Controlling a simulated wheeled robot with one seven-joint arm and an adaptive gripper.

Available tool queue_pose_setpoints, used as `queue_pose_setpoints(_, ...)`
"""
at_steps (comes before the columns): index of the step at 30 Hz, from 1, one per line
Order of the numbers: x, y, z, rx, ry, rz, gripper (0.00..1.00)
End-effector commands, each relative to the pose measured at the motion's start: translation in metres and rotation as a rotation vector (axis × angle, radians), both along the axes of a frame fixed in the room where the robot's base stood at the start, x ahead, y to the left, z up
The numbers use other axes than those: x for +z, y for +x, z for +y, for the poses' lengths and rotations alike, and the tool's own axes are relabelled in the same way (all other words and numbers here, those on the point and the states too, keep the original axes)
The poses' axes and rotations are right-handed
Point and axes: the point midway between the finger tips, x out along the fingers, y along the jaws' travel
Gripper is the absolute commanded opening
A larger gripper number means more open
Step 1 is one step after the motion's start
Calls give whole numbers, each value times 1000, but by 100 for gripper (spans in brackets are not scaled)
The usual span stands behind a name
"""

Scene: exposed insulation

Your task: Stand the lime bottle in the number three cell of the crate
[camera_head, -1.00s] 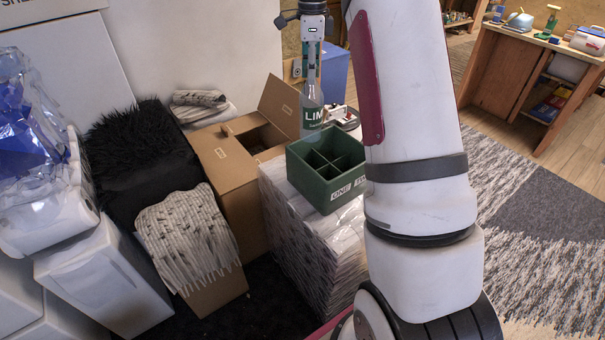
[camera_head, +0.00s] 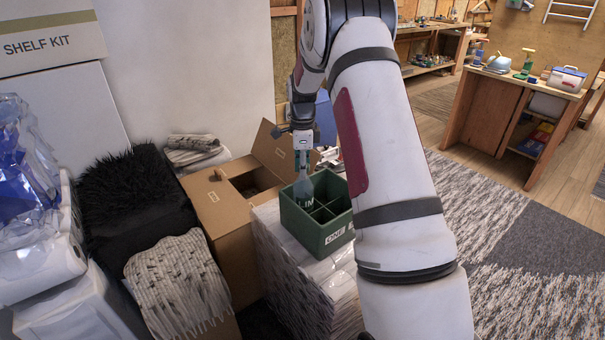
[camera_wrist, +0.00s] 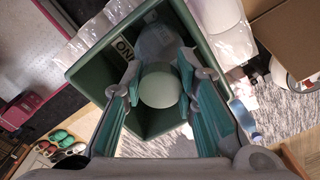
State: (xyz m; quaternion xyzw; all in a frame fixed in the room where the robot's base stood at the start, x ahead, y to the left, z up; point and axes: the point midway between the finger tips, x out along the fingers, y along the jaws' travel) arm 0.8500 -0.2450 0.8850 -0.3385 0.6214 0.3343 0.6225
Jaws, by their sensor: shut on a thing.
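My gripper (camera_head: 302,160) points down and is shut on the bottle's neck. In the wrist view the pale round bottle top (camera_wrist: 160,88) sits between my fingers (camera_wrist: 160,74), with the crate wall (camera_wrist: 82,80) around.
The crate stands on a white wrapped stack (camera_head: 285,272). An open cardboard box (camera_head: 225,210) with raised flaps is close on the left. A black furry item (camera_head: 140,205) and a striped cloth (camera_head: 180,280) lie further left. A workbench (camera_head: 500,105) stands far right.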

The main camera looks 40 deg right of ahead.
Motion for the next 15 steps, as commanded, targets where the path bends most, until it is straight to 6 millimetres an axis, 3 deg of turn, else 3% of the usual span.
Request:
queue_pose_setpoints(4, -19, 0, 0, 1, 1, 2, 8)
queue_pose_setpoints(15, -23, 0, 0, 1, 1, 1, 8)
